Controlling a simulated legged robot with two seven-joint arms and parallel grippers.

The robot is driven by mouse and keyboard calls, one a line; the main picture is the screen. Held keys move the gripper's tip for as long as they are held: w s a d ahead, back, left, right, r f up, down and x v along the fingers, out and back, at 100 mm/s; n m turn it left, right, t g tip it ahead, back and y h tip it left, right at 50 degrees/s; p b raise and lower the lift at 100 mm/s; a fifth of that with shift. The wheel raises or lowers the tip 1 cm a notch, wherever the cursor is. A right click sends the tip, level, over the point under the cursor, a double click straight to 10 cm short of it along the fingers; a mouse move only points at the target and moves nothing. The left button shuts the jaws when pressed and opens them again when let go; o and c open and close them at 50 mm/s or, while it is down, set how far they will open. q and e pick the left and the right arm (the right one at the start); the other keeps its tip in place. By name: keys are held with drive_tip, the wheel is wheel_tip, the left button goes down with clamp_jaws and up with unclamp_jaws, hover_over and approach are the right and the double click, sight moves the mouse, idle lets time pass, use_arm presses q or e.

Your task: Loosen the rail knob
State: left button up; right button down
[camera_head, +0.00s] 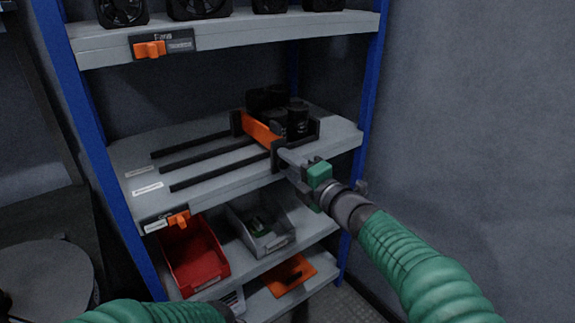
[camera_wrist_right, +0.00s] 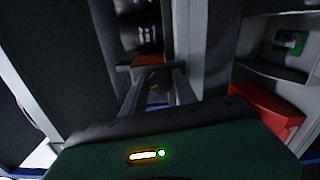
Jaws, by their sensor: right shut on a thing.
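A black carriage (camera_head: 311,129) with an orange front bar (camera_head: 260,129) sits at the right end of dark rails (camera_head: 205,150) on the middle shelf. It holds dark cylinders (camera_head: 297,118), which also show in the right wrist view (camera_wrist_right: 145,32). My right gripper (camera_head: 284,154) reaches in from the right and is at the carriage's near front corner. In the right wrist view its fingers (camera_wrist_right: 158,75) are shut on a small part there, seemingly the rail knob, which they mostly hide. My left arm's green sleeve shows at the bottom left; its gripper is out of view.
Below stand a red bin (camera_head: 192,262) and a grey bin (camera_head: 262,238). An orange plate (camera_head: 287,274) lies lower down. Fans (camera_head: 122,10) stand on the upper shelf. A blue post (camera_head: 372,90) stands close to the right arm. The shelf's left part is free beside the rails.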

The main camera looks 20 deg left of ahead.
drive_tip(key=c, duration=1.1)
unclamp_jaws()
drive_tip(key=shift+d+f, duration=0.1)
drive_tip(key=shift+f, duration=0.3)
drive_tip(key=shift+o, duration=0.7)
drive_tip(key=shift+w, duration=0.1)
drive_tip(key=shift+r, duration=0.2)
drive_tip(key=p+v, duration=0.3)
drive_tip(key=v, duration=1.4)
drive_tip(key=shift+p, duration=0.35)
drive_tip(key=shift+f, duration=0.1)
